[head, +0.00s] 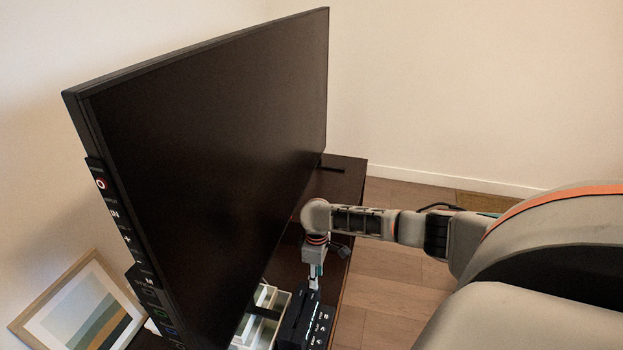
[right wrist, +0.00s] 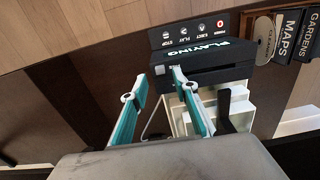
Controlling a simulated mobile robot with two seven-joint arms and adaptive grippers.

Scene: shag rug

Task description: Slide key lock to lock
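No part labelled as a key lock can be read in either view. A black player (head: 300,322) with lit front marks stands on the dark stand below the screen. In the right wrist view the player (right wrist: 222,66) shows a lit PLAYING display and STOP, PLAY, EJECT and POWER labels. A small grey square (right wrist: 159,71) sits at its left end; I cannot tell if it is the slide. My right gripper (head: 315,284) points down just above or behind the player. Its two teal fingers (right wrist: 160,76) are apart with nothing between them. My left gripper is out of view.
A large dark screen (head: 215,130) stands close left of my right arm, with a button strip (head: 112,215) on its near edge. White stepped holders (right wrist: 232,105) and cases labelled MAPS (right wrist: 287,38) lie beside the player. Wooden floor (head: 400,290) is open at right.

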